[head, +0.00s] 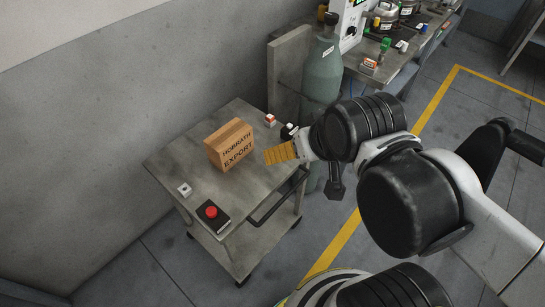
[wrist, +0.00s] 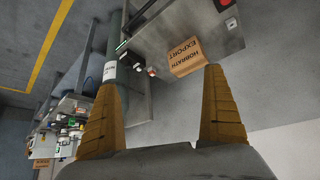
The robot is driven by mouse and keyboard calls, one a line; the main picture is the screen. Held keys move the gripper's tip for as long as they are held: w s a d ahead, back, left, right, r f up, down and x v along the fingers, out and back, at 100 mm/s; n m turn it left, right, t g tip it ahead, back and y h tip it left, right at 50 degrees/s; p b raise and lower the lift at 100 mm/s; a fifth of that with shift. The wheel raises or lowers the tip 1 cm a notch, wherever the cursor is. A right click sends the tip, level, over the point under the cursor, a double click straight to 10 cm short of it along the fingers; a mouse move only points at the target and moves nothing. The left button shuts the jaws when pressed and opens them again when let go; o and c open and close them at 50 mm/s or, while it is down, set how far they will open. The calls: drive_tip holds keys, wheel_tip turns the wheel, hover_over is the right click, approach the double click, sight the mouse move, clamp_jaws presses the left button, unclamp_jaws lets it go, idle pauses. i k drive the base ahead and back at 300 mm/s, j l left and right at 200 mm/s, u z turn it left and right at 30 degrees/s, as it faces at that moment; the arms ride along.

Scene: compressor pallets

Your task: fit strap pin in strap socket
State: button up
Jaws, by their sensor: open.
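No strap pin or strap socket can be told for certain. A small white block with a dark mark on top (head: 185,189) sits at the left end of the grey cart (head: 188,158). A small red-and-white block (head: 270,120) sits near the cart's far right edge. Which of these, if either, belongs to the strap is unclear. My gripper (head: 282,153) is over the right side of the cart, right of the carton. In the wrist view my gripper (wrist: 160,85) shows two ribbed yellow fingers wide apart, with nothing between them.
A carton marked HORRATH EXPORT (head: 230,145) stands mid-cart and also shows in the wrist view (wrist: 187,58). A black box with a red button (head: 211,214) is at the cart's front left. A green gas cylinder (head: 322,70) and a cluttered bench (head: 405,75) stand behind.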

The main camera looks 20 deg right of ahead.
sight(270, 118)
drive_tip(key=i+l, duration=0.65)
drive_tip(key=l, duration=0.15)
drive_tip(key=i+l, duration=0.6)
drive_tip(key=l, duration=0.2)
drive_tip(key=z, duration=0.05)
